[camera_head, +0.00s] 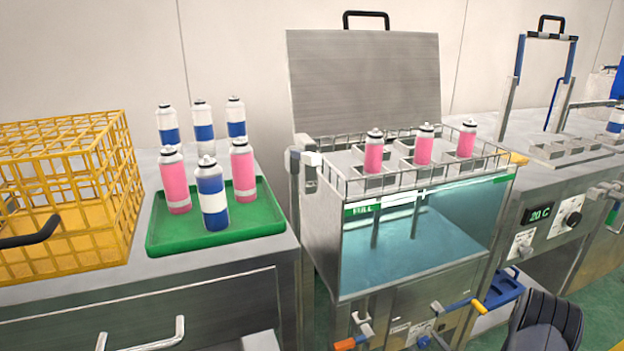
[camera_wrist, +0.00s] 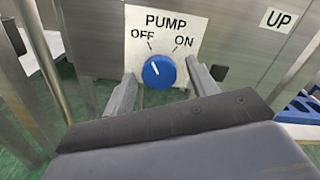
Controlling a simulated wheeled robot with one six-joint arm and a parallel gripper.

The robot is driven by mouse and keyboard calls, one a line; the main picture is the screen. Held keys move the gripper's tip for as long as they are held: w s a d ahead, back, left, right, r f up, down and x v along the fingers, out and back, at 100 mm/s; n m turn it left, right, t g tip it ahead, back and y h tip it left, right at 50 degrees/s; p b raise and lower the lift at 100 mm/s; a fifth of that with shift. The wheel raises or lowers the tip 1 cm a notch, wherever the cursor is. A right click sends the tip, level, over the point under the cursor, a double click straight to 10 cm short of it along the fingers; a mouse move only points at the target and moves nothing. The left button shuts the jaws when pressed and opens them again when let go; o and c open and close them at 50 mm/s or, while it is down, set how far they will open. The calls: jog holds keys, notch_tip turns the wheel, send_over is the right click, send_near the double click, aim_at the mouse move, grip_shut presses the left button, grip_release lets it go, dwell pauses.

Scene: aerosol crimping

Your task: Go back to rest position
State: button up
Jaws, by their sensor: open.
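In the wrist view my gripper (camera_wrist: 160,88) is open and empty, with one grey finger on each side of the blue pump knob (camera_wrist: 158,72). I cannot tell whether the fingers touch the knob. The knob sits on a white plate (camera_wrist: 139,33) marked PUMP, OFF and ON, and its white mark points up and left, towards OFF. In the head view the gripper's fingertips are not visible.
The water tank (camera_head: 420,240) carries a wire rack (camera_head: 345,172) with three pink cans, and its lid (camera_head: 364,80) stands open. A green tray (camera_head: 160,238) of cans and a yellow crate (camera_head: 122,190) are left. Coloured handles (camera_head: 345,344) project from the tank's front.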

jog(key=m+p, duration=0.4)
jog(key=m, duration=0.1)
jog(key=shift+a+r+m+p, duration=0.1)
jog(key=shift+r+m+p, duration=0.05)
jog(key=shift+m+p, duration=0.2)
jog(key=v, duration=0.7)
